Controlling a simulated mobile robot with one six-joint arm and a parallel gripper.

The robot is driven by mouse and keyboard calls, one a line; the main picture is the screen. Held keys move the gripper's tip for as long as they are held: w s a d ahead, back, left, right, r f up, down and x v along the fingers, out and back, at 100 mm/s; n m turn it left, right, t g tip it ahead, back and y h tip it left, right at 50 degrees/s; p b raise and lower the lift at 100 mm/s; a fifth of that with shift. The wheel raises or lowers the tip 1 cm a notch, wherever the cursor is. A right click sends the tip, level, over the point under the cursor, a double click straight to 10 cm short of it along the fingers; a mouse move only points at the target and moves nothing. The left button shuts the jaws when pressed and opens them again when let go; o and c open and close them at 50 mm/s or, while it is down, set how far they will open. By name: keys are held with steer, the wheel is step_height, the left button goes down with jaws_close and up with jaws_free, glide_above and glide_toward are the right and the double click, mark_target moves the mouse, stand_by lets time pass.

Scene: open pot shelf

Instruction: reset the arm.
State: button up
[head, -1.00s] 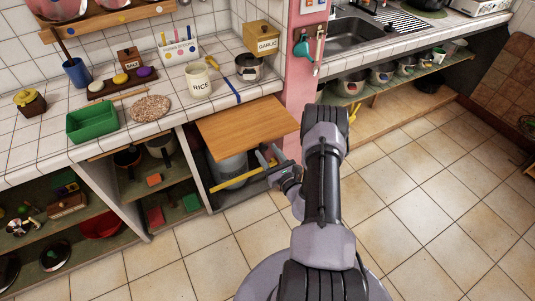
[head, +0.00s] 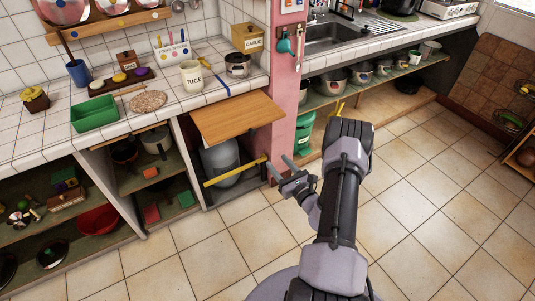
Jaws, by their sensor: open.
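My gripper (head: 279,169) is in the middle of the head view, low in front of the pink pillar's foot. Its two fingers are apart and nothing shows between them. My arm reaches up from the bottom edge, and the wrist bends left to the gripper. The fingers point left toward the open compartment under the counter. A yellow bar (head: 236,174) crosses that compartment, and its right end is close to the fingertips. I cannot tell whether they touch.
A wooden board (head: 238,117) juts out above the compartment, with a grey cylinder (head: 222,160) inside. The pink pillar (head: 285,75) stands just behind my gripper. A pot shelf (head: 375,80) runs along the back right. The tiled floor (head: 440,180) at right is clear.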

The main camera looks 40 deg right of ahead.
steer(key=w+a+r+n+g+y, duration=0.3)
steer(key=a+r+n+y, duration=0.4)
steer(key=a+r, duration=0.4)
steer(key=w+a+r+n+g+y, duration=0.2)
steer(key=a+r+n+y, duration=0.5)
steer(key=a+r, duration=0.45)
steer(key=s+a+r+n+g+y, duration=0.1)
steer(key=s+a+r+n+g, duration=0.1)
steer(key=s+a+n+g, duration=0.35)
steer(key=s+a+r+n+g, duration=0.2)
steer(key=s+a+n, duration=0.1)
steer(key=a, duration=0.6)
steer(key=s+a+r+n+g+h, duration=0.1)
steer(key=s+a+n+h, duration=0.15)
steer(key=s, duration=0.35)
steer(key=s+a+r+n+g+h, duration=0.1)
steer(key=s+n+g+h, duration=0.1)
steer(key=s+n+h, duration=0.3)
steer(key=s+d+r+n+t+h, duration=0.2)
steer(key=s+d+r+n+t, duration=0.1)
steer(key=s, duration=0.3)
steer(key=shift+d+r+n, duration=0.15)
steer(key=shift+d+n, duration=0.15)
steer(key=shift+d, duration=0.1)
